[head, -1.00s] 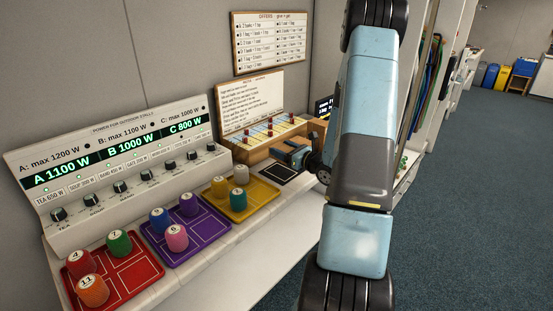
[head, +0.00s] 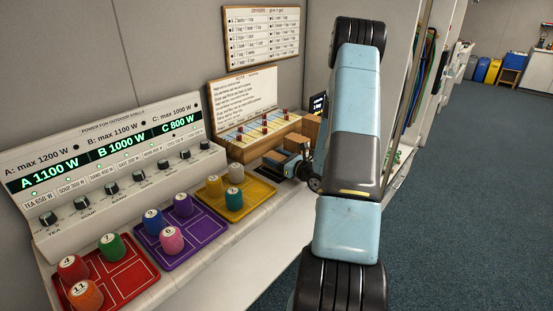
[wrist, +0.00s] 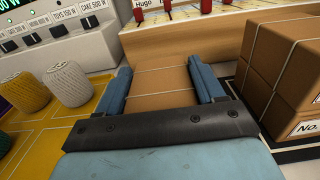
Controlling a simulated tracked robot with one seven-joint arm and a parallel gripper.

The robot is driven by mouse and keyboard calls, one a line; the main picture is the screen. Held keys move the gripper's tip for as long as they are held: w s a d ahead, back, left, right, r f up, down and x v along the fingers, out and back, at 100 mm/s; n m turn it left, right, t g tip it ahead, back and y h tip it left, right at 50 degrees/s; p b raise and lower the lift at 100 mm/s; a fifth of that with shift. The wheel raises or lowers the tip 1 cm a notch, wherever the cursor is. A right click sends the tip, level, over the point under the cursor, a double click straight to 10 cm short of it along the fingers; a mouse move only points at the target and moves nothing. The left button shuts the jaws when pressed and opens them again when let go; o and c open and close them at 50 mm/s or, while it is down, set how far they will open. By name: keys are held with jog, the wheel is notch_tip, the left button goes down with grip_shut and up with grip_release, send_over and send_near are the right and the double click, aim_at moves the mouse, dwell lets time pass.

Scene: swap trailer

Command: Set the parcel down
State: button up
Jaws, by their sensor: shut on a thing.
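My gripper (wrist: 165,88) is shut on a parcel (wrist: 160,104), a brown cardboard box tied with pale string. The parcel sits between the two blue fingers in the wrist view, and its near part is hidden behind the dark gripper bar. In the head view my gripper (head: 284,163) is low at the back of the counter, just right of the yellow tray, and mostly hides the parcel. I cannot tell whether the parcel touches the surface below.
Other tied boxes (wrist: 290,68) stand close on the right. A wooden rack with red pegs (head: 258,132) is behind. The yellow tray (head: 262,199) with cylinders is on the left, then purple (head: 181,257) and red (head: 128,272) trays. A power panel (head: 110,160) lines the wall.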

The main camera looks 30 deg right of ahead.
jog(key=shift+s+f, duration=0.1)
jog(key=shift+f, duration=0.45)
jog(key=o, duration=1.1)
jog(key=shift+s+f, duration=0.1)
jog(key=shift+f, duration=0.1)
jog(key=shift+r, duration=0.1)
